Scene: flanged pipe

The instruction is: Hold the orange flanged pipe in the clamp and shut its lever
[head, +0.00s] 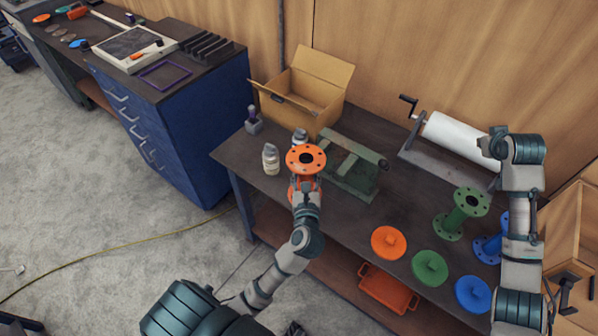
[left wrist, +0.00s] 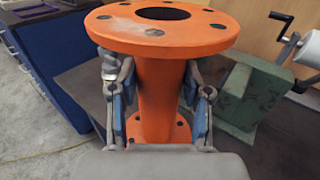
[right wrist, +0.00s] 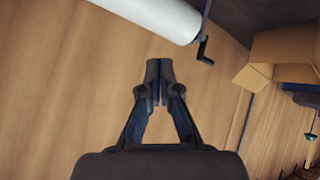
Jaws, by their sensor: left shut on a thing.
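The orange flanged pipe (head: 306,159) is upright near the front left of the workbench, left of the clamp. My left gripper (left wrist: 160,100) is shut on the pipe's body between its two flanges, one finger on each side. In the head view the left arm hides part of the pipe's lower end, so I cannot tell whether it touches the bench. The green clamp (head: 352,165) stands on the bench just right of the pipe; it also shows in the left wrist view (left wrist: 248,95). My right gripper (right wrist: 160,85) is empty, its fingertips together, facing the wooden wall.
A cardboard box (head: 305,92) stands behind the clamp. Small bottles (head: 270,158) stand left of the pipe. A green flanged pipe (head: 462,213), a blue pipe (head: 489,247) and coloured discs (head: 389,242) occupy the right. A paper roll (head: 458,135) stands at the back.

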